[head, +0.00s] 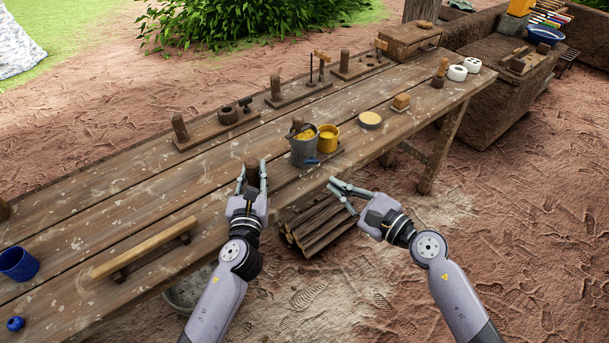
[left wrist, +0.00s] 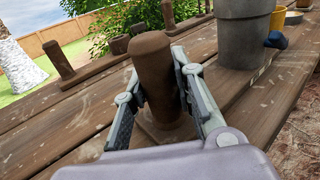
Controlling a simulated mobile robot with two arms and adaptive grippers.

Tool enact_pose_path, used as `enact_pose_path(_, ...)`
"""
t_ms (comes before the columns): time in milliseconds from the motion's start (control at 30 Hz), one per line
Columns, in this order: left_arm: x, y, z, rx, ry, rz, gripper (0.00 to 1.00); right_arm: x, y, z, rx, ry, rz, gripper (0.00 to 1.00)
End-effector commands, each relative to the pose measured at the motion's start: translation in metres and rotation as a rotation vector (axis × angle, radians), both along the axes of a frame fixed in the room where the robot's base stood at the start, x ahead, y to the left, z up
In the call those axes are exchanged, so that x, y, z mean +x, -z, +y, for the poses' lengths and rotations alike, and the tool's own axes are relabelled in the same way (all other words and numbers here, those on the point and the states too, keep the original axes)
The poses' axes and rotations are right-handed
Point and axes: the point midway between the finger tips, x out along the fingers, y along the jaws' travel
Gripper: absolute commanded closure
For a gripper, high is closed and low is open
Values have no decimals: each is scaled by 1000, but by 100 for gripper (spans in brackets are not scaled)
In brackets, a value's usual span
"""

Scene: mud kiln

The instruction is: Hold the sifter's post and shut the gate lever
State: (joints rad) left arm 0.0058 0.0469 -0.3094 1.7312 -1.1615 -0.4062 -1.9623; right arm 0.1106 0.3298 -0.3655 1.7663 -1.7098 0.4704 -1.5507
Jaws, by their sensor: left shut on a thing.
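The sifter's wooden post (head: 252,170) stands upright near the front of the workbench. My left gripper (head: 252,178) is shut on it, one finger on each side. In the left wrist view the brown, round-topped post (left wrist: 155,75) rises between the fingers. The sifter's grey bucket (head: 303,152), holding yellow material, stands to the right of the post. A blue-ended lever (head: 311,161) shows low at its front, with a dark rod beside it. My right gripper (head: 331,184) is off the bench's front edge, right of and below the lever, apart from it.
A yellow cup (head: 328,138) stands right beside the bucket. A round, pale-topped dish (head: 370,120) and a small wooden block (head: 401,102) lie farther right. A wooden bar (head: 145,247) and blue cup (head: 18,264) are at left. Firewood (head: 322,226) lies below the bench.

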Motion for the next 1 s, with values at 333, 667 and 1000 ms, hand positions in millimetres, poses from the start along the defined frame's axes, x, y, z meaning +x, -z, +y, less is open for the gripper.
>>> enact_pose_path(333,0,1,0,0,-1,1,100,-1,-4,1,264,-11,453,100)
enact_pose_path(667,0,1,0,0,0,1,100,0,-2,-5,465,63,832,100)
enact_pose_path(1000,0,1,0,0,0,1,100,0,-1,-7,530,101,946,100)
